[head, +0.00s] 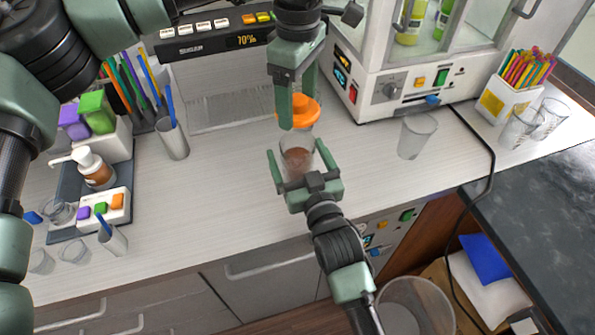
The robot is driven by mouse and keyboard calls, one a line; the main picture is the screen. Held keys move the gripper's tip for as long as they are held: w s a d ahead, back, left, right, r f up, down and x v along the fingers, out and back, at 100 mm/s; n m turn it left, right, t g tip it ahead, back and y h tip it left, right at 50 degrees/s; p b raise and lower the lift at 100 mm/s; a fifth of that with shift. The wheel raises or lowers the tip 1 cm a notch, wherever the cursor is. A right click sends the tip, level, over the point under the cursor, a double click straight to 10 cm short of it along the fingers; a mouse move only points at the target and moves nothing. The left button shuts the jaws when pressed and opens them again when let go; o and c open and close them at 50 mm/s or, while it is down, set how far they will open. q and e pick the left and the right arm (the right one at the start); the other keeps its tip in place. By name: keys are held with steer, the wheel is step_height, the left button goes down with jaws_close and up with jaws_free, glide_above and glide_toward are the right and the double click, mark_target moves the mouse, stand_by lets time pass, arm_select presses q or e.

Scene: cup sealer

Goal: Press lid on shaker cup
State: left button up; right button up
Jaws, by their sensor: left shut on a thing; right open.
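A clear shaker cup (297,158) with brown contents stands on the light counter at the centre of the head view. An orange lid (304,112) is at the top of the cup. I cannot tell whether the lid touches the rim. My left gripper (296,115) comes down from above and is shut on the orange lid, hiding part of it. My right gripper (301,160) is open, with its two fingers on either side of the cup from the front, apart from each other.
An empty clear cup (417,137) stands to the right, near the white machine (400,75). A metal cup (172,139) and a dark tray (70,195) with a pump bottle (94,169) are at the left. A black cable (491,160) crosses the counter's right side. The front counter is clear.

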mark_target(297, 132)
jaws_close()
arm_select(q)
steer(key=shift+f, duration=2.45)
steer(key=shift+f, duration=0.9)
steer(key=shift+f, duration=0.6)
steer(key=shift+c, duration=0.2)
steer(key=o, duration=1.4)
